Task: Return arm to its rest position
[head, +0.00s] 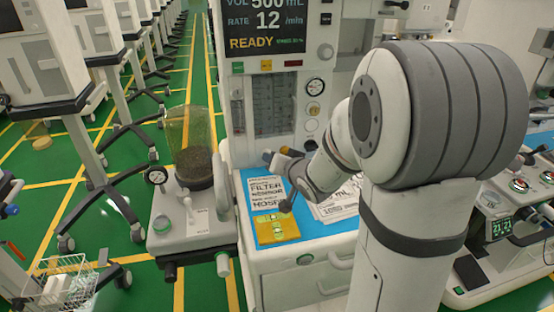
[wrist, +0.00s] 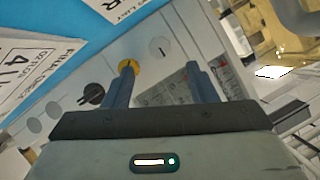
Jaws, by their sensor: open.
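My arm rises from the lower right of the head view and bends over toward the anaesthesia cart, its end low in front of the cart's panel. My gripper (wrist: 160,70) shows in the wrist view with its two fingers apart and nothing between them. Its left fingertip overlaps a yellow knob (wrist: 129,67) on a pale panel; I cannot tell whether they touch. In the head view my gripper's fingers are small and partly hidden by the wrist.
The cart has a blue work surface (head: 318,228) with printed sheets and a yellow card (head: 272,229). A display (head: 262,25) reads READY. A clear canister (head: 190,140) stands to the left. A black knob (wrist: 92,94) is on the panel. Other carts line the left and right.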

